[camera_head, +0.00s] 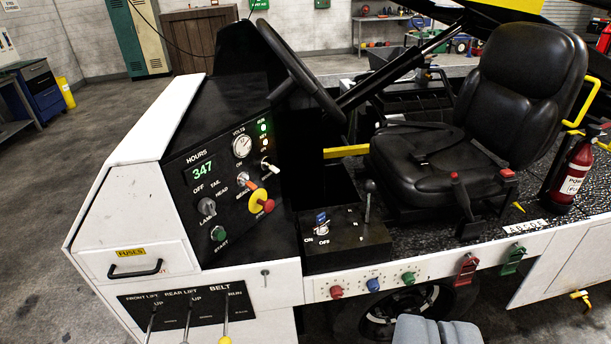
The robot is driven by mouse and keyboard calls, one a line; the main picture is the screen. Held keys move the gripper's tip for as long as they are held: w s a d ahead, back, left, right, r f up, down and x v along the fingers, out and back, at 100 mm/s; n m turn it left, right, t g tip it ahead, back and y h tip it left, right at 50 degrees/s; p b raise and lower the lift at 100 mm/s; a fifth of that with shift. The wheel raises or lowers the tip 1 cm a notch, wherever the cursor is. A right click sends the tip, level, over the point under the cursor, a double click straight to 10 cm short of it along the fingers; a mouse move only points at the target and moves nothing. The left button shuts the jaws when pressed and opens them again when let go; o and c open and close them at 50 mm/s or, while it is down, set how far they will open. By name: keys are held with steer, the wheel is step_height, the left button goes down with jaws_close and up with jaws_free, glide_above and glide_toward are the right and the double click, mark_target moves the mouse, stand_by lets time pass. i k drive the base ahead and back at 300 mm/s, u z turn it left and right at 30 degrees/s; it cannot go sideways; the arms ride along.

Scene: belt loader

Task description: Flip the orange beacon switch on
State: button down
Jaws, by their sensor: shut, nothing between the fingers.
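The orange beacon switch (250,184) is a small lever on the black dash panel (228,230), just above the yellow-and-red stop button. A partly legible label that seems to read BEACON sits by it, and an ON mark shows higher up. The lever is too small for me to tell which way it is set. My gripper (437,332) shows at the bottom edge, right of centre, as two grey fingers side by side. It is shut and empty, well apart from the switch, to its lower right.
The stop button (262,202), green start button (218,234), lamp knob (207,206) and a silver toggle (267,167) crowd the switch. The steering wheel (300,75) rises behind the dash. A black lever box (345,240) and the seat (440,160) stand to the right.

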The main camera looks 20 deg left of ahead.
mark_target(249, 183)
steer(key=u, duration=0.15)
steer(key=i, duration=1.15)
steer(key=u, duration=0.6)
